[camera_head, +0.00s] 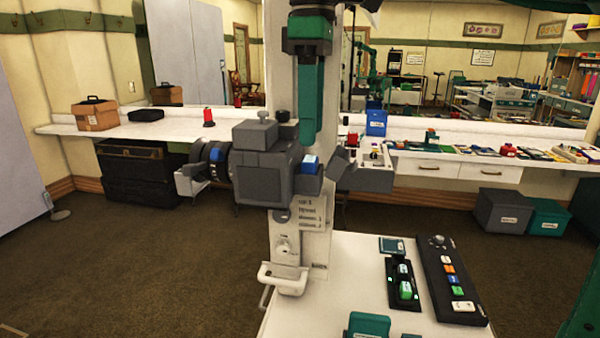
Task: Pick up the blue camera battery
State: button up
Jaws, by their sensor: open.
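A small bright blue block (309,162), which looks like the blue camera battery, shows near the middle of the head view, among dark grey parts. I cannot tell what the blue block rests on. A black charger (390,285) on the near white table (350,260) holds green and teal blocks (407,290).
A black panel with coloured buttons (448,275) lies right of the charger. A teal-blue box (392,245) is behind it. Grey and green bins stand below.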

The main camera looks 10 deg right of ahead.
aim_at(309, 157)
jog(key=shift+w+a+f, duration=0.15)
jog(key=shift+f, duration=2.35)
jog(key=c, duration=1.2)
